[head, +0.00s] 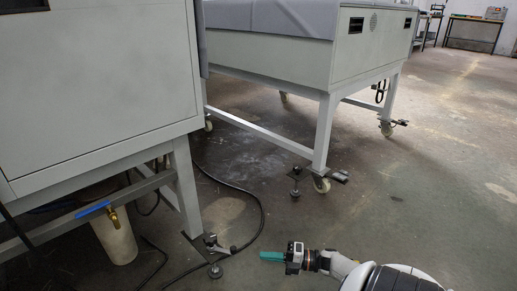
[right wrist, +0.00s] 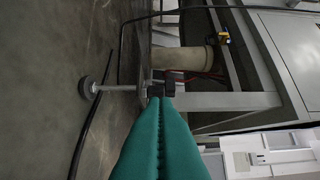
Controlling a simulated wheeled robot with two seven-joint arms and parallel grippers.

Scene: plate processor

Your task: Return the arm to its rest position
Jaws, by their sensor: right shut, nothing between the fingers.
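My right gripper (head: 271,256) shows at the bottom of the head view, its teal fingers together and pointing left, with nothing held. In the right wrist view the two teal fingers (right wrist: 160,105) lie side by side with no gap, and nothing is between them. The gripper is over bare floor, to the right of the near machine's front leg in the head view. My left gripper is not in view.
A grey machine (head: 90,80) on legs stands at left, with a levelling foot (head: 215,271) and a black cable (head: 262,215) on the floor. A second wheeled machine (head: 345,60) stands behind. Open concrete floor (head: 440,190) lies to the right.

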